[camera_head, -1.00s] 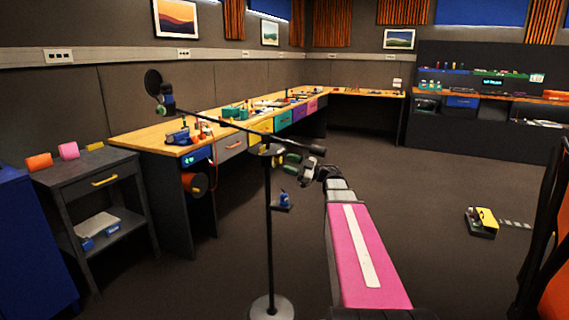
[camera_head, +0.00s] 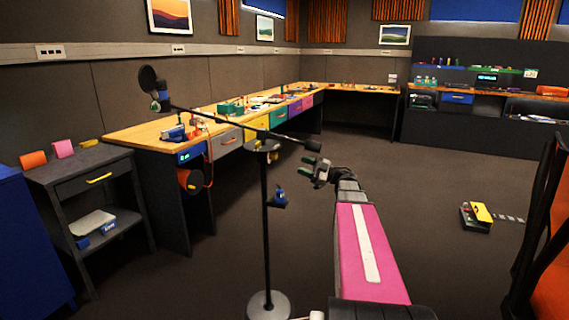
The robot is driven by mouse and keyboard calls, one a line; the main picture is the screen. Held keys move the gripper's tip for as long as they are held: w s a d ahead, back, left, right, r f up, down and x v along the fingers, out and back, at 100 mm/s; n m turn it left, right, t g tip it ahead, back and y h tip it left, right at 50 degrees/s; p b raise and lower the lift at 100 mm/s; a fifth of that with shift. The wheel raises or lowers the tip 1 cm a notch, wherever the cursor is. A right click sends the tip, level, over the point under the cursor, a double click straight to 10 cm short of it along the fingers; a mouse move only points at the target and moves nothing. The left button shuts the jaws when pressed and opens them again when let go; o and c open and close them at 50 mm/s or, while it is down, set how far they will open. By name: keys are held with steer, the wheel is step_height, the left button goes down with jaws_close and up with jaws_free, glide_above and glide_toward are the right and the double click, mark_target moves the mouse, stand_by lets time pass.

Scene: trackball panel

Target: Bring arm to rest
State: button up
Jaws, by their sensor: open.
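My arm reaches forward from the bottom of the view, its pink link (camera_head: 366,255) with a white stripe at right of centre. My gripper (camera_head: 310,174) is at the far end of the arm, turned to the left, in mid-air over the floor. It is small in the picture; its jaws are open and I see nothing held. It is just right of a black microphone stand (camera_head: 267,230), below the right end of the stand's boom. I cannot tell the exact gap between them.
A long wooden workbench (camera_head: 150,132) with coloured drawers runs along the left wall. A dark side table (camera_head: 75,170) and a blue cabinet (camera_head: 30,250) are at left. A yellow-and-grey device (camera_head: 477,216) lies on the floor at right. An orange-and-black chair (camera_head: 548,250) borders the right edge. The middle floor is open.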

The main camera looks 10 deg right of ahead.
steer(key=w+f+m+t+h, duration=0.4)
steer(key=w+m+t+h, duration=0.3)
steer(key=m+t+h, duration=0.75)
step_height(320, 180, down, 12)
steer(key=s+d+m+g+h, duration=0.1)
steer(key=s+m+g+h, duration=0.2)
steer(key=m+g+h, duration=0.5)
steer(key=s+a+f+g, duration=0.4)
steer(key=s+f, duration=0.1)
steer(key=s, duration=0.2)
steer(key=s+a+f+g+y, duration=0.1)
steer(key=s+a+f+g, duration=0.3)
steer(key=s, duration=0.4)
steer(key=s+a+f+g, duration=0.4)
steer(key=s+f+g, duration=0.1)
steer(key=s, duration=0.2)
steer(key=shift+s+f+n+y, duration=0.15)
steer(key=shift+f+n+y, duration=0.2)
